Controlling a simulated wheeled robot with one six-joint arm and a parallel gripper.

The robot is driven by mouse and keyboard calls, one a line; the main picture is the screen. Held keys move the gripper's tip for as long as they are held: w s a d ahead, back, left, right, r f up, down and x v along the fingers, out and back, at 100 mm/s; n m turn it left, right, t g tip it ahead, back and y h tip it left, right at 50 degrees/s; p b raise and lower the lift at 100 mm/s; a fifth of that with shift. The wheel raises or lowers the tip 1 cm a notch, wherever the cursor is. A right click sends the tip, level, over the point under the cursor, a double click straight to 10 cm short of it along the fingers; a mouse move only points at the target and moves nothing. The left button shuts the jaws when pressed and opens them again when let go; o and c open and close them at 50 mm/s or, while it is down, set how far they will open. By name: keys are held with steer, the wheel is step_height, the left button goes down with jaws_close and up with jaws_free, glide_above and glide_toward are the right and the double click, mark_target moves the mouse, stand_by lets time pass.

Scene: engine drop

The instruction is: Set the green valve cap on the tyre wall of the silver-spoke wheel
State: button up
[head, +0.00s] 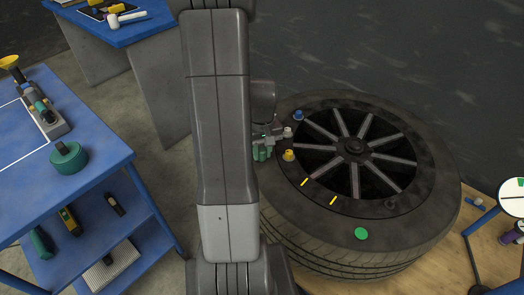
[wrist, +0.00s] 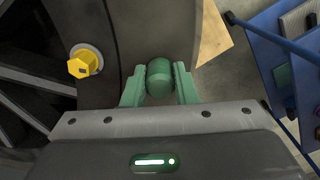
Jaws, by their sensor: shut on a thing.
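The silver-spoke wheel (head: 392,138) lies flat, its dark tyre wall (head: 435,185) facing up. My gripper (head: 262,152) is at the wheel's left edge in the head view, partly hidden by my arm. In the wrist view, the green fingers of my gripper (wrist: 160,90) are shut on a green rounded piece, which looks like the green valve cap (wrist: 160,75). It is at the tyre's outer edge; its height above the tyre is unclear. A flat green disc (head: 361,233) lies on the near side of the tyre wall.
A yellow cap (head: 289,155), a pale cap (head: 287,131) and a blue cap (head: 298,115) stand along the wheel's left side. Two yellow marks lie near the rim. A blue cart (head: 95,165) with tools stands left, and a small white-topped stand (head: 513,195) right.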

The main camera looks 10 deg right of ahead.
mark_target(262, 150)
steer(key=shift+f, duration=0.1)
steer(key=shift+f, duration=0.15)
steer(key=o, duration=0.9)
steer(key=shift+o, duration=0.2)
step_height(262, 150, up, 12)
steer(key=p, duration=0.1)
steer(key=shift+r, duration=0.25)
